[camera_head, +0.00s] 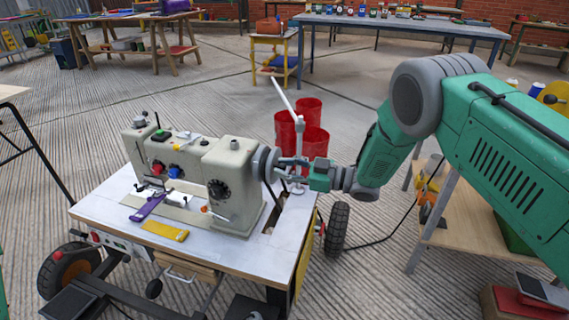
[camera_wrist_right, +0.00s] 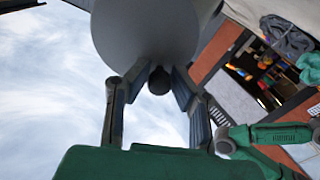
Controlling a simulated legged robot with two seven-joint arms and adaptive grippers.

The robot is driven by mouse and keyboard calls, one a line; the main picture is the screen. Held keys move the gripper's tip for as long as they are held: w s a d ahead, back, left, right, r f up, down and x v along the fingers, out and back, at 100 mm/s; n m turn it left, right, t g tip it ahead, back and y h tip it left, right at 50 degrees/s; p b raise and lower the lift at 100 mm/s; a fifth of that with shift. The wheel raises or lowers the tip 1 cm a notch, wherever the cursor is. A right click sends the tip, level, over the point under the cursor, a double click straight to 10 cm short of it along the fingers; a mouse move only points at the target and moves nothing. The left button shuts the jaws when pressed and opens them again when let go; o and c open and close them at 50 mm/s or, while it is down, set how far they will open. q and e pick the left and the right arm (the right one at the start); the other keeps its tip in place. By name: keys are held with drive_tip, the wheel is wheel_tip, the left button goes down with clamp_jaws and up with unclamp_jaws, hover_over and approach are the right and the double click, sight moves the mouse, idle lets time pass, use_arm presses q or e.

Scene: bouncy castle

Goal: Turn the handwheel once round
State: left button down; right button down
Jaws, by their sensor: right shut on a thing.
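A cream sewing machine (camera_head: 215,175) stands on a white-topped table (camera_head: 120,195) in the head view. Its grey handwheel (camera_head: 264,160) is on the machine's right end. In the right wrist view, the handwheel (camera_wrist_right: 140,30) is a large grey disc with a small dark knob (camera_wrist_right: 159,83) on its face. My right gripper (camera_head: 288,163) reaches the wheel from the right; in its wrist view, the gripper (camera_wrist_right: 157,82) has its two fingers on either side of the knob, closed on it. My left gripper is in neither view.
A purple piece (camera_head: 148,207) and a yellow piece (camera_head: 165,231) lie on the table's front. A wooden workbench (camera_head: 455,215) is at the right, below my arm.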

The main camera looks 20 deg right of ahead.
sight(274, 178)
drive_tip(key=n, duration=0.1)
drive_tip(key=f+n, duration=0.1)
drive_tip(key=n, duration=0.1)
drive_tip(key=shift+s+a+f+n, duration=0.15)
drive_tip(key=shift+s+n, duration=0.1)
drive_tip(key=shift+n, duration=0.05)
drive_tip(key=n, duration=0.2)
drive_tip(key=shift+f+n, duration=0.4)
drive_tip(key=n, duration=0.1)
drive_tip(key=f+n, duration=0.1)
drive_tip(key=n, duration=0.1)
drive_tip(key=shift+w+f+n+b, duration=0.1)
drive_tip(key=shift+f+n+b, duration=0.15)
drive_tip(key=shift+n, duration=0.75)
drive_tip(key=shift+f+n+b, duration=0.2)
drive_tip(key=shift+n+b, duration=0.05)
drive_tip(key=shift+n, duration=0.75)
drive_tip(key=c, duration=1.4)
unclamp_jaws()
drive_tip(key=shift+w, duration=0.1)
